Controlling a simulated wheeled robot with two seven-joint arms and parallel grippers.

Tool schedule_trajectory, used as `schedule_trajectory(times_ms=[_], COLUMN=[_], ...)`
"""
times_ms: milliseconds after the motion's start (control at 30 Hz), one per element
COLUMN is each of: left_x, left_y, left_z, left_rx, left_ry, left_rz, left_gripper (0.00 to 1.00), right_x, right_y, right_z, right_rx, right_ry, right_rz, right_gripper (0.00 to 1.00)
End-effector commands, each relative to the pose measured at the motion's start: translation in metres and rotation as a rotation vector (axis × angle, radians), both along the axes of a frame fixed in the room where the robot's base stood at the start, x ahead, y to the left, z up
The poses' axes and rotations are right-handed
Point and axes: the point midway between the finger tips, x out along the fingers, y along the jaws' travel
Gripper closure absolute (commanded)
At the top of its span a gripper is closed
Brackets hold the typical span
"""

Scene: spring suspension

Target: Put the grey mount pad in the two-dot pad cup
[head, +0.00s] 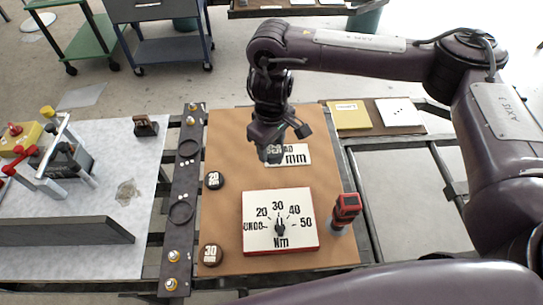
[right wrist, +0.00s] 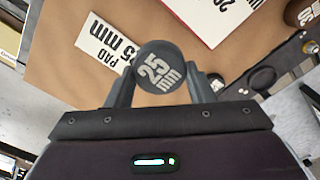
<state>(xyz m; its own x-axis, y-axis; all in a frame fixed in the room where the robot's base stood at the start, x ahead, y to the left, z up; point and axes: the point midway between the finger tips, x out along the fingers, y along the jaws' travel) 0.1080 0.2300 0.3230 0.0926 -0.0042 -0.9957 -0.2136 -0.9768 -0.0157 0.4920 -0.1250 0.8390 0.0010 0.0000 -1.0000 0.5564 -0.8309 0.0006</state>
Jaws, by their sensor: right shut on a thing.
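The grey mount pad (right wrist: 160,72), a round disc marked 25 mm, sits between the two fingers of my right gripper (right wrist: 160,90) in the right wrist view. In the head view my right gripper (head: 270,153) hangs over the brown board, by the white PAD 25 mm card (head: 296,154); the pad is hard to make out there. Two round cups, an upper one (head: 189,149) and a lower one (head: 181,211), are in the dark rail (head: 186,180) to the left. My left gripper is not in view.
A dark pad (head: 213,180) and a brown 30 mm pad (head: 210,254) lie beside the rail. The torque dial box (head: 262,236) and a red tool (head: 346,207) stand on the brown board (head: 228,135). Gold studs (head: 172,256) rise from the rail ends.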

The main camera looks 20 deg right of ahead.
Motion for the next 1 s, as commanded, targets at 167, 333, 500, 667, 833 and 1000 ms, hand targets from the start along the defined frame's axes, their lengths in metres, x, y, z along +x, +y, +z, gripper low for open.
schedule_trajectory(times_ms=[167, 333, 500, 667, 833, 1000], left_x=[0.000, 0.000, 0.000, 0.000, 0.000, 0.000], left_y=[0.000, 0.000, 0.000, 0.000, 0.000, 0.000], left_z=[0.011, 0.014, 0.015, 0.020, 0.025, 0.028], left_rx=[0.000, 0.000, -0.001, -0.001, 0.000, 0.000], left_ry=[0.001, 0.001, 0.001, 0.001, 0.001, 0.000], left_rz=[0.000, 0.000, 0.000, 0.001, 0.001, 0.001], left_gripper=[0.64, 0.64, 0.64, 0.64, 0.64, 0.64], right_x=[0.001, 0.000, -0.001, -0.002, -0.011, -0.017], right_y=[0.000, 0.000, -0.001, -0.022, -0.051, -0.065], right_z=[0.043, 0.062, 0.069, 0.084, 0.105, 0.114], right_rx=[-0.001, 0.000, -0.001, -0.004, -0.003, 0.001], right_ry=[-0.003, -0.001, 0.001, -0.005, -0.004, 0.000], right_rz=[0.002, 0.000, -0.009, -0.163, -0.419, -0.571], right_gripper=[0.78, 0.78, 0.78, 0.78, 0.78, 0.78])
